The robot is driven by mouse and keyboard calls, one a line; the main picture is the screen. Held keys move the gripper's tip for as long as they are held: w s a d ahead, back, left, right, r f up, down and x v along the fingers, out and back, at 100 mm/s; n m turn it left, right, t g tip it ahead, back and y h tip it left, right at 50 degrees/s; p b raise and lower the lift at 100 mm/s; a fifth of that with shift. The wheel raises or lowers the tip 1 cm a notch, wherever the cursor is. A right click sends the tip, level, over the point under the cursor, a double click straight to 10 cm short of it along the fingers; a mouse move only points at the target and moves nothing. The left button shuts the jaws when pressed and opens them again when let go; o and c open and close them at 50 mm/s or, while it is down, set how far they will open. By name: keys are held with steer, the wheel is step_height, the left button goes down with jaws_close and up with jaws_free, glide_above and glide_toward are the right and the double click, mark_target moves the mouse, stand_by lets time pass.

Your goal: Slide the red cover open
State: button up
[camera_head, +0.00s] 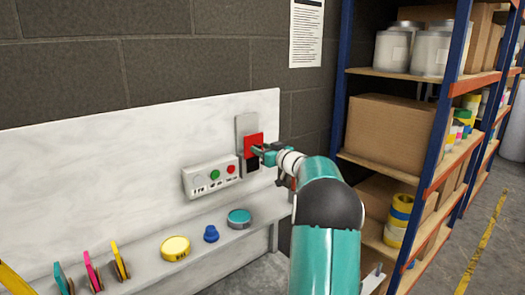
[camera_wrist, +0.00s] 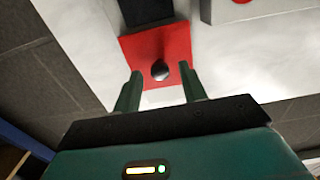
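The red cover (camera_head: 253,143) sits on a grey plate (camera_head: 245,124) fixed to the white panel, with a black area (camera_head: 253,164) directly below it. In the wrist view the red cover (camera_wrist: 132,47) carries a dark round knob (camera_wrist: 160,70). My gripper (camera_head: 259,151) is at the cover in the head view and hides part of it. In the wrist view my gripper (camera_wrist: 161,69) is open, with one finger on each side of the knob and gaps visible between. I cannot tell how deep the fingertips reach along the knob.
A control box (camera_head: 211,177) with green and red buttons is left of the cover. The ledge below holds a teal-topped tin (camera_head: 239,218), a blue knob-like object (camera_head: 211,233), a yellow tin (camera_head: 175,247) and colored tools. A loaded shelf rack (camera_head: 437,130) stands right of my arm.

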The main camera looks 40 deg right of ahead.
steer(key=s+a, duration=0.1)
steer(key=s, duration=1.2)
steer(key=shift+s+a, duration=0.3)
steer(key=shift+s, duration=0.05)
